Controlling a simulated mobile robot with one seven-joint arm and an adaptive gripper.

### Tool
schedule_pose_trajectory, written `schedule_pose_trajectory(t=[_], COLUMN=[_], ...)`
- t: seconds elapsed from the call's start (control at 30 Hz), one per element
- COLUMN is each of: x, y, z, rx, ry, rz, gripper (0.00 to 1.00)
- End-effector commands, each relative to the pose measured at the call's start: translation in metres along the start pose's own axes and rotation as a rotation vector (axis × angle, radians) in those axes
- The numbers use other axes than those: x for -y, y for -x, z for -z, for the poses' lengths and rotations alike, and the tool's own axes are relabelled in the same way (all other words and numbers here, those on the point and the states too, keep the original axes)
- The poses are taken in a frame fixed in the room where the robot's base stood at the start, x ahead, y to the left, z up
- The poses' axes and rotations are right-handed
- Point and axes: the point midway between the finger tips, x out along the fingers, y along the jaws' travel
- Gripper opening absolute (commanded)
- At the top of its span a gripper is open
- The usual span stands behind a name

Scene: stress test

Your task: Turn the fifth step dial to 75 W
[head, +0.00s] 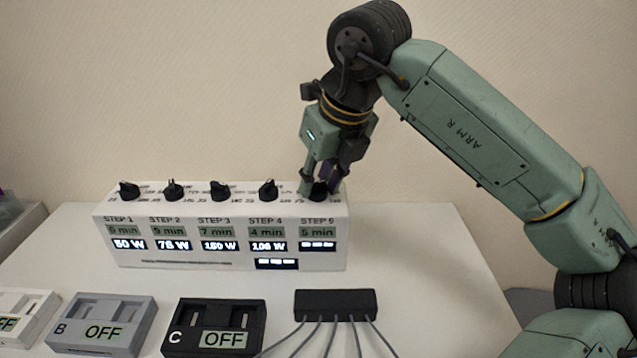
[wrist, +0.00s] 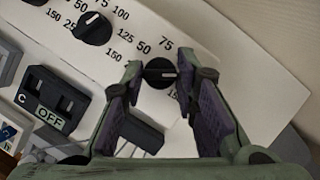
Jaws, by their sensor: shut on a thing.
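The white step box (head: 230,258) stands on the table with a row of black dials on top, above panels labelled STEP 1 to STEP 5. The fifth step dial (head: 319,189) is at the right end, partly hidden by my gripper (head: 318,182). In the wrist view the fifth dial (wrist: 160,74) sits between the fingertips of my gripper (wrist: 163,70), which is shut on it. Its white mark points right in that picture; 50 and 75 are printed nearby. The STEP 5 panel (head: 317,238) reads 5 min, with only dashes in its lower display (head: 317,246).
The fourth dial (head: 268,190) stands left of my gripper. Steps 1 to 4 show 50, 75, 150 and 100 W. A grey box B (head: 75,338) and a black box C (head: 180,340) read OFF. A black cable block (head: 335,303) lies in front.

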Motion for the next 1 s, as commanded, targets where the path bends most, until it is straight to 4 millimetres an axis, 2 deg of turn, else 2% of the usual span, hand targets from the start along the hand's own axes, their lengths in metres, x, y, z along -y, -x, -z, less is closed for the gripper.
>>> schedule_pose_trajectory(t=[1.0], x=[0.0041], y=[0.0005], z=[-0.0039], rx=[0.001], ry=[0.889], rz=[-0.371], gripper=[0.0])
